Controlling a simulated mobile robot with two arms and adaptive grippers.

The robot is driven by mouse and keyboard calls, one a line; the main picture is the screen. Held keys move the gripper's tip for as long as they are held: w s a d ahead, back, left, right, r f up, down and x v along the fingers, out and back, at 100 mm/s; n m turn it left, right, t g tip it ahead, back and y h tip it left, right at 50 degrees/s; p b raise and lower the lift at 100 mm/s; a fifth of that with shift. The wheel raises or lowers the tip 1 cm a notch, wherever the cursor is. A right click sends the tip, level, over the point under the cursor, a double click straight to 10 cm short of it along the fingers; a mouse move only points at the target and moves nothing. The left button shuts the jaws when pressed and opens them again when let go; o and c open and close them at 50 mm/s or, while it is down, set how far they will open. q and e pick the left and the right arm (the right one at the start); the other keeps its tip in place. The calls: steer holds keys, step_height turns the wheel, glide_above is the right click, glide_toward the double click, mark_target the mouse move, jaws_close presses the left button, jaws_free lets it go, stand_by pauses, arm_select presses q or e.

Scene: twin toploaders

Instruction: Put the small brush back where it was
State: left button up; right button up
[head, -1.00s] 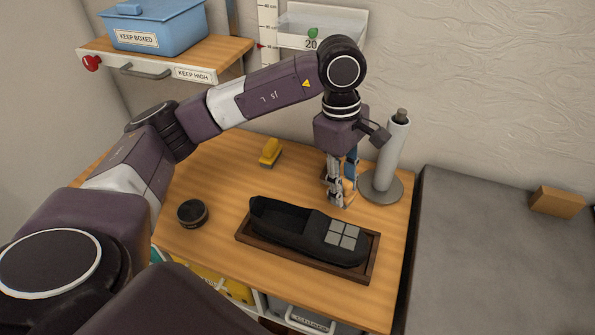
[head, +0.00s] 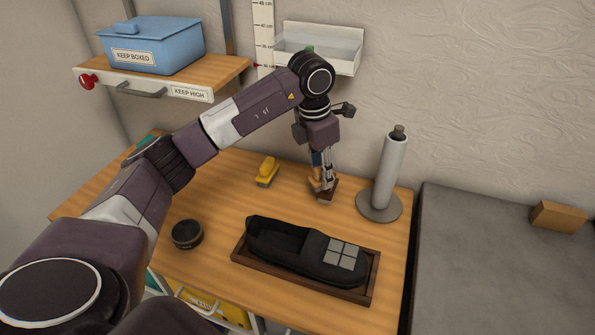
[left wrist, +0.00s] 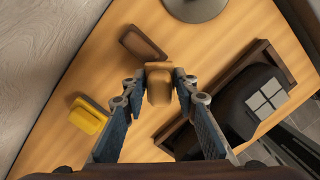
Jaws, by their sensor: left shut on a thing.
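My left gripper (head: 325,194) is over the back of the wooden table. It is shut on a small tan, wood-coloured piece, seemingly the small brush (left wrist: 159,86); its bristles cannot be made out. In the left wrist view the fingers hold it from both sides. A dark brown block (left wrist: 143,43) lies on the table just beyond it; I cannot tell whether the two touch. A yellow brush-like thing (head: 267,170) with a grey underside stands left of the gripper and also shows in the left wrist view (left wrist: 88,115). My right gripper is not in view.
A black shoe (head: 290,242) with grey squares lies in a dark wooden tray (head: 300,285) at the front. A round black tin (head: 187,234) is to its left. A grey post on a round base (head: 380,207) stands right of the gripper. Table between tin and yellow thing is clear.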

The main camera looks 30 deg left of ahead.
arm_select(q)
steer(key=w+a+f+p, duration=0.1)
steer(key=a, duration=0.2)
steer(key=w+a, duration=0.1)
steer(key=a, duration=0.2)
steer(key=a+f+p, duration=0.1)
steer(key=a, duration=0.2)
steer(key=shift+w+f+p, duration=0.3)
steer(key=shift+w+p, duration=0.05)
steer(key=shift+w, duration=0.05)
steer(key=shift+d+f+p, duration=0.1)
steer(key=shift+f+p, duration=0.5)
steer(key=shift+f, duration=1.65)
steer(key=o, duration=1)
steer(key=shift+f, duration=0.1)
